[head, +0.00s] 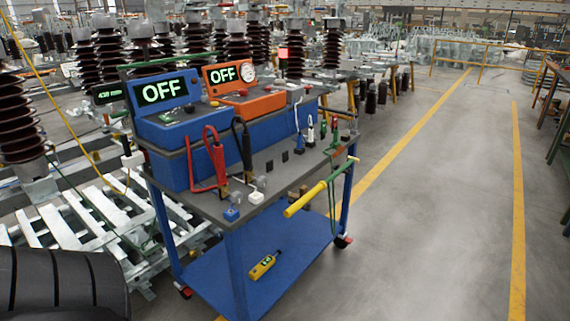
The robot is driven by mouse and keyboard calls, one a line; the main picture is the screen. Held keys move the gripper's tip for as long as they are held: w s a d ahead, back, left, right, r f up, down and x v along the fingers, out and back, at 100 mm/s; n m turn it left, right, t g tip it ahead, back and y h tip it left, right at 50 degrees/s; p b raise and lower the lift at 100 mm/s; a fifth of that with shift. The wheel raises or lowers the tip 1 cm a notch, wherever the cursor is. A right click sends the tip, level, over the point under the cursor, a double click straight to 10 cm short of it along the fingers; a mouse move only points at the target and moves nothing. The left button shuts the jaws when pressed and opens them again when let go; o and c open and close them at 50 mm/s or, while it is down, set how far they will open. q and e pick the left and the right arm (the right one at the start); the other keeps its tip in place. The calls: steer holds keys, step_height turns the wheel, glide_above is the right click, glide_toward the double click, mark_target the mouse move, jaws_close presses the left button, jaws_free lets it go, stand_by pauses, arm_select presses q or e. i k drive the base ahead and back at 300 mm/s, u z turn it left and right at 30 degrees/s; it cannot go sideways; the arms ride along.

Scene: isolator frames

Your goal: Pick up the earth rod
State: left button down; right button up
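The earth rod (305,199) is at the right side of the blue cart in the head view. Its thick yellow part points toward the lower left, and a thinner greenish-yellow part runs up to the right. It lies aslant along the cart's right edge and juts out past it. A thin green cable hangs near its middle. I cannot tell what holds it up. Neither of my grippers shows in the view.
The cart's grey top (205,205) carries a blue OFF unit (175,125), an orange OFF unit (250,104), clamps and cables. A yellow handheld device (263,265) lies on the blue lower shelf (215,285). Open floor (430,220) lies to the right.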

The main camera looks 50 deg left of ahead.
mark_target(322, 184)
steer(key=u, duration=1.15)
steer(key=i, duration=1.15)
steer(key=u, duration=1.2)
